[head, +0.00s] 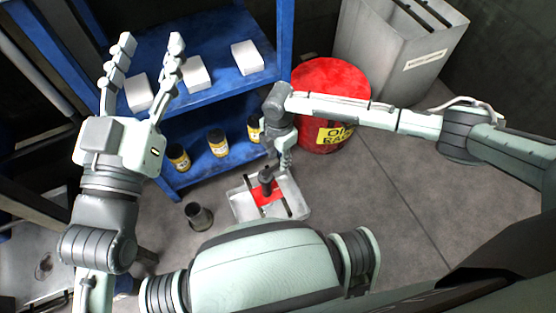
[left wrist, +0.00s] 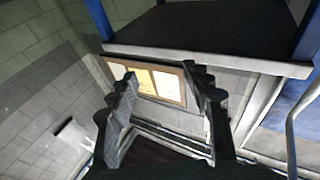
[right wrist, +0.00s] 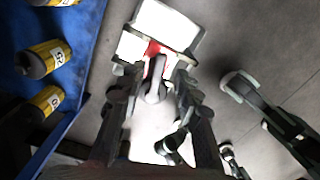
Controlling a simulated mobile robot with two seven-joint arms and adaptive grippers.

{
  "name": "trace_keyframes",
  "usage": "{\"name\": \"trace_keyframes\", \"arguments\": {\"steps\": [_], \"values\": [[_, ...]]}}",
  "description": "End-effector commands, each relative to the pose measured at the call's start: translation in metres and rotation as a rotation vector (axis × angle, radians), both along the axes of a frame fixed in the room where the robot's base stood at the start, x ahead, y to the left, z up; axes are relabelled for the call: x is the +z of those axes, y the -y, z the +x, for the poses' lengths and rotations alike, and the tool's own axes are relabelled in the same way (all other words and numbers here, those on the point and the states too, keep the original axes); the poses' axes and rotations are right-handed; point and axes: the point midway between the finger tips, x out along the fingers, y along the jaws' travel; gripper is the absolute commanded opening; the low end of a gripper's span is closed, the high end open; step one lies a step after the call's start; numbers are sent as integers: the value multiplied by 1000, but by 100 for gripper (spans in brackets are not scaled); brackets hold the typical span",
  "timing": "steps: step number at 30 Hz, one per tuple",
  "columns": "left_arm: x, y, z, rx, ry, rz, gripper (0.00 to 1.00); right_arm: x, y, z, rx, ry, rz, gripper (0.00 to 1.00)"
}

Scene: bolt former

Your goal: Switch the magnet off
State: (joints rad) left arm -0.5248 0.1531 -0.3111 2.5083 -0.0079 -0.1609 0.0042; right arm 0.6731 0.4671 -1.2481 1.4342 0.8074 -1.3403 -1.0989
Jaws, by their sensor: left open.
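A pale metal tray (head: 238,205) with a red patch (head: 268,194) stands on the floor in the head view. A dark upright part (head: 266,177) rises over the red patch. I cannot tell for sure which part is the magnet or its switch. My right gripper (head: 281,158) points down just above the tray. In the right wrist view a grey loop-shaped handle (right wrist: 154,82) sits between its fingers (right wrist: 157,75), in front of the red patch (right wrist: 153,48). Whether the fingers press on the handle is unclear. My left gripper (head: 151,44) is raised, open and empty, in front of the shelf.
A blue shelf (head: 222,58) holds white blocks (head: 247,57) above and yellow-labelled bottles (head: 218,143) below. A red drum (head: 330,82) and a grey bin (head: 392,58) stand right of it. A dark cup (head: 198,216) stands left of the tray. Floor on the right is clear.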

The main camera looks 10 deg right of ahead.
Motion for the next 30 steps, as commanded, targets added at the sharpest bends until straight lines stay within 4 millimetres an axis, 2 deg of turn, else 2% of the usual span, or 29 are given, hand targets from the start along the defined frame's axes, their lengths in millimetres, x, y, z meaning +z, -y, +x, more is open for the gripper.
{"name": "trace_keyframes", "arguments": {"steps": [6,16,24,30], "values": [[20,5,-8,-15,91,-50,50,-16,-1,0,1,1,2,33],[24,5,-10,-17,107,-58,50,-18,-1,0,0,1,2,33],[24,5,-10,-17,107,-58,50,-18,-1,0,0,2,1,0],[24,5,-10,-17,107,-58,50,-18,-1,0,-1,2,1,0]]}}
